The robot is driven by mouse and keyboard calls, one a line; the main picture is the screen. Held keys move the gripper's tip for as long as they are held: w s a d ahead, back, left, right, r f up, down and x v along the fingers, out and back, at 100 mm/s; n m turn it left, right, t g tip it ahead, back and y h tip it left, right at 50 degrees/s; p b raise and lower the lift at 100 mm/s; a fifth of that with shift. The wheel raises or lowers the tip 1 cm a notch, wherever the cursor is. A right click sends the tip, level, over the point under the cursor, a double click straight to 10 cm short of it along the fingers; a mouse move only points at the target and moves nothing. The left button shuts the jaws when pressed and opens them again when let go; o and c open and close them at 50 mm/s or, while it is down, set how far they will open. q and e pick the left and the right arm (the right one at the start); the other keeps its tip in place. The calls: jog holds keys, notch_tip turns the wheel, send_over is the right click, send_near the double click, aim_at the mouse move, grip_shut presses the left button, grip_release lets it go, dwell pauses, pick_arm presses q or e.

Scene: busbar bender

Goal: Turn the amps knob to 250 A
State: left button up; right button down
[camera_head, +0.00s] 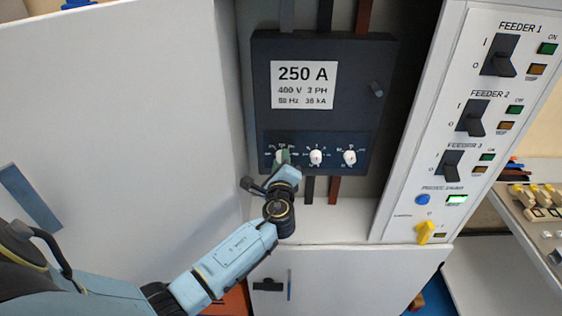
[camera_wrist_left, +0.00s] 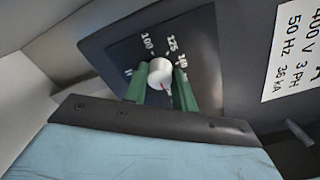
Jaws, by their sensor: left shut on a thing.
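The left white knob (camera_head: 279,157) on the dark breaker panel (camera_head: 262,100) is the amps knob; it also shows in the left wrist view (camera_wrist_left: 159,69). Numbers such as 100 and 125 stand around it; some are hidden. A small red mark shows on the knob, toward the lower right in the wrist view. My left gripper (camera_head: 283,159) is shut on this knob, with one green finger on each side of it. A white label (camera_head: 304,85) above reads 250 A, 400 V, 3 PH. My right gripper is not in view.
Two more white knobs, a middle one (camera_head: 316,157) and a right one (camera_head: 349,157), sit close beside the held knob. A column of feeder switches (camera_head: 472,118) stands at the right. The open white door (camera_head: 120,110) fills the left side.

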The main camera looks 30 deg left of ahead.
pick_arm(q)
jog(key=o, duration=1)
jog(key=shift+s, duration=0.1)
jog(key=b+v, duration=0.1)
jog(key=v, duration=1.2)
jog(key=shift+d, duration=0.15)
jog(key=shift+f, duration=0.1)
